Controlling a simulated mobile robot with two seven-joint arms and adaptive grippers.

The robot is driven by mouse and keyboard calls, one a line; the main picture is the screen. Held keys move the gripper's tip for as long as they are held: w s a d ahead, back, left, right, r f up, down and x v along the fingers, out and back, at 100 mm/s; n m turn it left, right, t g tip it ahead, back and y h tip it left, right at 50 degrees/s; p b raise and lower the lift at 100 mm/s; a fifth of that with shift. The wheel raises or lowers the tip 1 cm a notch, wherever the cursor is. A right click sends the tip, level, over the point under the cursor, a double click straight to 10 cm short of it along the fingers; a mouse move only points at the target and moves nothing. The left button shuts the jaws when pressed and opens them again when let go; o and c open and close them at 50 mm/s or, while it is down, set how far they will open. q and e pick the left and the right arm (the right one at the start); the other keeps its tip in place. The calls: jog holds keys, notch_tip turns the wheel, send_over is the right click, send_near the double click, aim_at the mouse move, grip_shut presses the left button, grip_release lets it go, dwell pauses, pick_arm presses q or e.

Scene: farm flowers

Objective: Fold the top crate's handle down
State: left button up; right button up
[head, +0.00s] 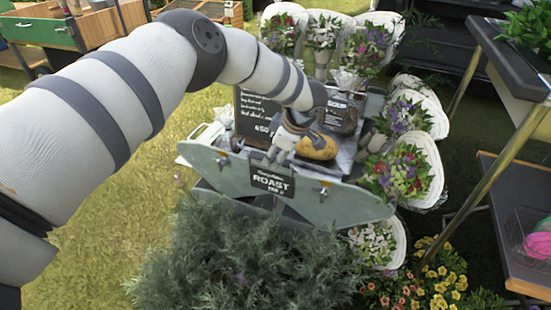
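A grey-green crate (225,172) with a "ROAST" sign (271,181) on its long near side stands in the middle of the head view. It sits on top of another crate of the same colour. A pale, handle-like bar (203,133) shows at its left end; I cannot tell its exact angle. My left arm arches over from the left, and my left gripper (297,127) points down over the crate's middle, beside a yellow-brown object (317,146). Its fingertips are small and unclear, so contact and opening cannot be told. My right gripper is out of view.
White holders with bouquets (408,170) stand behind and right of the crates. A bushy grey-green plant (245,260) fills the near side. A metal-framed table (510,180) stands at the right. Grass is open at the left.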

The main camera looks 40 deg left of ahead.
pick_arm(q)
jog(key=shift+x, duration=0.9)
jog(key=shift+c, duration=0.3)
grip_shut()
jog(key=shift+r, duration=0.1)
